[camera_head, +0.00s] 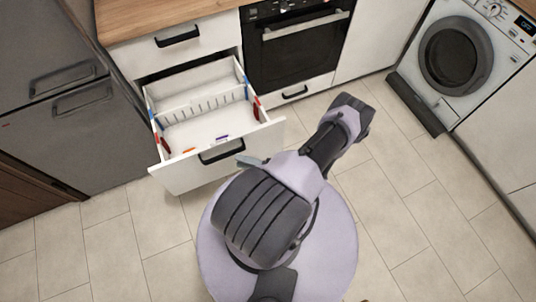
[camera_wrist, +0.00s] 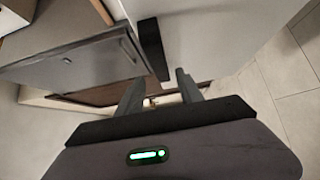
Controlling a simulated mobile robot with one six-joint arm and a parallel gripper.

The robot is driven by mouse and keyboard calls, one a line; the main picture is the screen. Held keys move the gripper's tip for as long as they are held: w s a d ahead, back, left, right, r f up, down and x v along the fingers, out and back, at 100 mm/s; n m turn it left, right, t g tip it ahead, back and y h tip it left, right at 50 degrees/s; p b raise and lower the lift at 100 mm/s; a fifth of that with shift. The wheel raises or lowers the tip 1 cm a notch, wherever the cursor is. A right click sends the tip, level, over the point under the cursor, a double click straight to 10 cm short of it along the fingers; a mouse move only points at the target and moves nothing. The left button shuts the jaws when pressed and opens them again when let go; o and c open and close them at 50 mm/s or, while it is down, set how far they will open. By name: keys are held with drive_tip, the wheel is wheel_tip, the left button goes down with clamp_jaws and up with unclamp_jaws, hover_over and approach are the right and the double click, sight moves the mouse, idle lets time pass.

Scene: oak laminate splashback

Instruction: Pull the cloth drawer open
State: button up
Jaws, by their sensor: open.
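A white drawer (camera_head: 184,176) under the worktop stands pulled well out, with its inside and dividers showing in the head view. No cloth can be made out in it. Its black bar handle (camera_head: 221,151) is on the front. In the wrist view a black handle (camera_wrist: 152,48) sits on a white front, just beyond my fingertips. My gripper (camera_wrist: 160,88) is open, with its two fingers apart and nothing seen between them. In the head view a grey finger (camera_head: 250,161) shows just right of the handle; the rest of the gripper is hidden by my arm.
A closed white drawer (camera_head: 187,48) is above the open one. A black oven (camera_head: 296,45) is to its right and a grey fridge (camera_head: 60,90) to its left. A washing machine (camera_head: 456,57) stands far right. Tiled floor (camera_head: 400,190) is clear to the right.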

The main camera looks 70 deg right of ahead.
drive_tip(key=s, duration=0.9)
drive_tip(key=shift+s+a+p, duration=0.35)
drive_tip(key=shift+s+a, duration=0.05)
